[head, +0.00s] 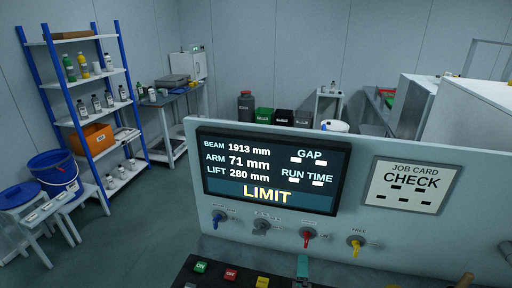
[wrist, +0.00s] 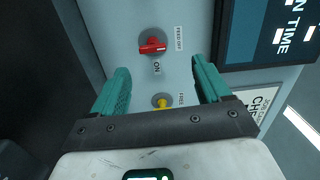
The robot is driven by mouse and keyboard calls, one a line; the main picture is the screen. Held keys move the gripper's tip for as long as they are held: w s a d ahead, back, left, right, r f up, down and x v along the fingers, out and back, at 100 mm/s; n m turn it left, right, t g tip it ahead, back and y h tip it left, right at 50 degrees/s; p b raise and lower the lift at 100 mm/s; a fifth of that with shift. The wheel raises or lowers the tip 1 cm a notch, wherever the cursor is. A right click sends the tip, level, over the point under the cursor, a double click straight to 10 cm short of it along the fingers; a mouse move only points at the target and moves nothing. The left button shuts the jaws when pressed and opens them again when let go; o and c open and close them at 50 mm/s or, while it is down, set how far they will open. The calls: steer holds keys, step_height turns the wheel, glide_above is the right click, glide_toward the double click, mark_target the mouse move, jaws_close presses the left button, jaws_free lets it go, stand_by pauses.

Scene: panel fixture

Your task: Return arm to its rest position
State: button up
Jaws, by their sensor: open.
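My gripper (wrist: 160,66) is open and empty in the wrist view, its two teal fingers spread apart in front of the panel. The red knob (wrist: 152,46) shows between and beyond the fingertips. The yellow knob (wrist: 163,102) shows lower, between the fingers. In the head view only a small teal part of my gripper (head: 303,266) shows at the bottom, below the red knob (head: 308,237); the rest is out of frame. Whether a finger touches the panel cannot be told.
The panel (head: 400,250) carries a display (head: 270,170) reading LIMIT, a job card (head: 410,185), a blue knob (head: 218,218) and a yellow knob (head: 356,244). Coloured buttons (head: 231,274) sit below. A shelf (head: 90,76) and blue bucket (head: 52,172) stand left; floor between is clear.

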steer(key=s+a+r+n+g+y, duration=0.2)
steer(key=s+r+n+y, duration=0.3)
steer(key=n+y, duration=0.75)
steer(key=s+d+n+g+h, duration=0.4)
steer(key=s+d+g, duration=0.15)
steer(key=s, duration=0.55)
steer(key=s+d+n+g+h, duration=0.4)
steer(key=s+d+g, duration=0.15)
steer(key=s, duration=0.65)
steer(key=s+d+f+m+g+b, duration=0.1)
steer(key=s+f+b, duration=0.4)
steer(key=s+f, duration=0.6)
steer(key=d+g, duration=0.1)
steer(key=g, duration=0.1)
steer(key=shift+d+f+g, duration=0.2)
steer(key=shift+f+g, duration=0.05)
steer(key=shift+g, duration=0.15)
